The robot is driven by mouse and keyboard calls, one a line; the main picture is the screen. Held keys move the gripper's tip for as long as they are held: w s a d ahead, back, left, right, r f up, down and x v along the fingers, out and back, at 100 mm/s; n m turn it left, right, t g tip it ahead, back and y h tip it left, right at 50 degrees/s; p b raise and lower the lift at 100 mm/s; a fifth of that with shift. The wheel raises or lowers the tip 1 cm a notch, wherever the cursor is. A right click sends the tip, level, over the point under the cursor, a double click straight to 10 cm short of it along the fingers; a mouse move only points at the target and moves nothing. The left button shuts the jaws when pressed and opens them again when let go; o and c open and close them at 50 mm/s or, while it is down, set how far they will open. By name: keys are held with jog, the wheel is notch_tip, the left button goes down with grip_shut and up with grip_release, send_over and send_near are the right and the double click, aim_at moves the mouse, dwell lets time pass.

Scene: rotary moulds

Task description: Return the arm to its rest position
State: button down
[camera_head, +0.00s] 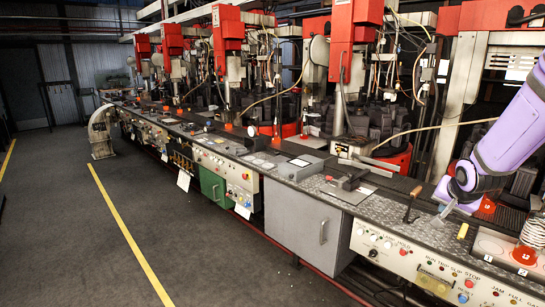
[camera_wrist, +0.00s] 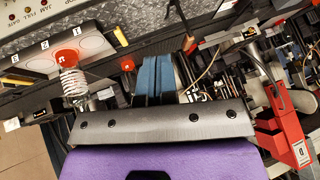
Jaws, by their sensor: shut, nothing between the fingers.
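My purple arm (camera_head: 508,128) comes in at the right of the head view, over the right end of the long bench. Its dark lower joint hangs close above the bench top.
A plate with numbered circles (camera_head: 490,246), a white coil (camera_head: 535,232) and an orange-red piece (camera_head: 524,255) are at the bench's right end. Red machines (camera_head: 345,40) line the back. The floor (camera_head: 70,240) at left is clear.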

jog(key=s+a+r+n+g, duration=0.1)
jog(key=s+a+r+n, duration=0.3)
jog(key=s+a+r, duration=0.85)
jog(key=s+a+r+n+y, duration=0.1)
jog(key=s+a+r+n, duration=0.1)
jog(key=s, duration=0.6)
jog(key=s+a+r+n+g+y, duration=0.1)
jog(key=s+a+r+n, duration=0.1)
jog(key=s, duration=0.5)
jog(key=a+n, duration=0.1)
jog(key=a, duration=0.1)
jog(key=shift+s+a+r, duration=0.2)
jog(key=shift+s+a, duration=0.15)
jog(key=shift+a, duration=0.05)
